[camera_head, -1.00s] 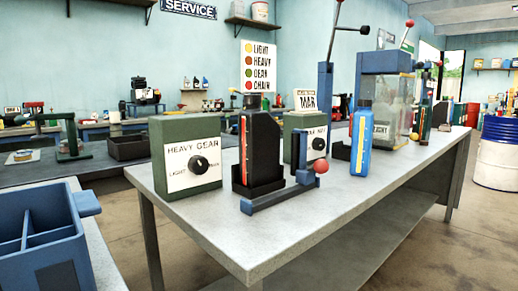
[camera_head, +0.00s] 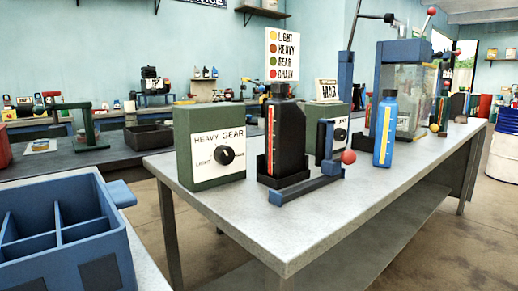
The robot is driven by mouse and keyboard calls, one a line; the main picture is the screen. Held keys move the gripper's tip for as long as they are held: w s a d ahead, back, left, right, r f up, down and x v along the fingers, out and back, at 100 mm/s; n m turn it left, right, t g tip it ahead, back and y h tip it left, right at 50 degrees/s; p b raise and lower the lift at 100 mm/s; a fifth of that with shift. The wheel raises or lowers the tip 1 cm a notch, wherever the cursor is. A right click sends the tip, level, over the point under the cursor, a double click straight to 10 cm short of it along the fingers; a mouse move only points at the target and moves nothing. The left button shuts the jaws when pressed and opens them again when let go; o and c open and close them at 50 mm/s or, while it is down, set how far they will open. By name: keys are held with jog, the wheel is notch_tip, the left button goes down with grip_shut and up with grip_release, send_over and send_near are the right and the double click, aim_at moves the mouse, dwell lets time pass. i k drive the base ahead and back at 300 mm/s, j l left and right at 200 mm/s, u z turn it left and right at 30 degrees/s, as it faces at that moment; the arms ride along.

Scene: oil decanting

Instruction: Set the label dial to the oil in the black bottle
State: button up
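A green box (camera_head: 183,137) with a white face and a black label dial (camera_head: 224,155) stands on the near grey table (camera_head: 300,232). Its face reads HEAVY, GEAR and LIGHT; the knob's exact pointing is too small to tell. A second green box (camera_head: 311,113) with a dial (camera_head: 340,134) stands behind the bottle, partly hidden. A wall chart (camera_head: 282,55) lists LIGHT, HEAVY, GEAR and CHAIN beside coloured dots. My gripper is not in view.
A blue bracket with a red ball (camera_head: 348,157) stands right of the black bottle. A blue bottle (camera_head: 384,130) and a clear tank (camera_head: 405,90) stand further right. A blue divided crate (camera_head: 112,237) is at the lower left. The table's front is clear.

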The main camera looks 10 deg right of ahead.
aim_at(223, 154)
jog(key=k+z, duration=0.2)
jog(key=k, duration=0.8)
